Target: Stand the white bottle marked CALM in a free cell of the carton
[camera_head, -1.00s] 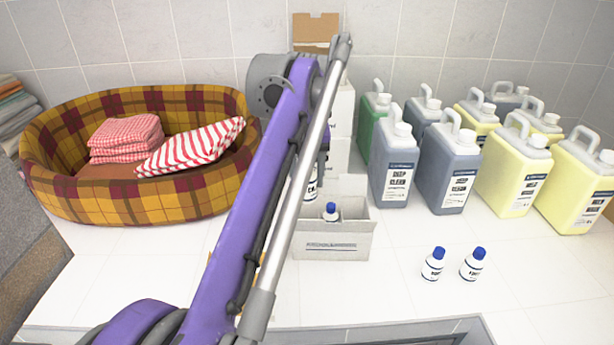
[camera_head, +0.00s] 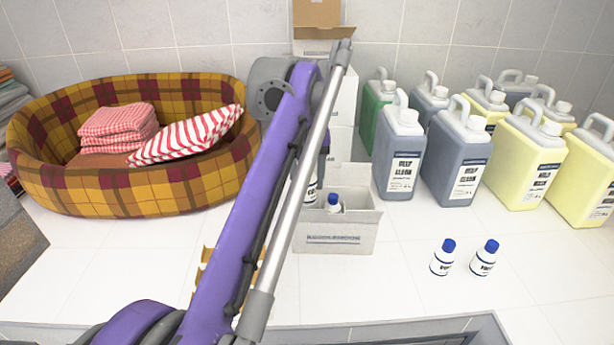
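A pale grey carton (camera_head: 334,238) stands in the middle, partly behind my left arm. A white bottle with a blue cap (camera_head: 333,204) stands in it. Part of another white bottle with a dark label (camera_head: 311,190) shows at the carton's left, beside my arm; its cap is hidden. My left arm crosses the view and hides the carton's left side and its cells. My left gripper is hidden behind the arm, so its hold on that bottle cannot be seen. I cannot read CALM on any label. My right gripper is not in view.
Two small white bottles with blue caps (camera_head: 442,258) (camera_head: 484,258) stand right of the carton. Several large jugs (camera_head: 455,163) stand at the back right. White boxes (camera_head: 342,142) are stacked behind the carton. A plaid pet bed (camera_head: 130,190) with towels is at left. Front floor is clear.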

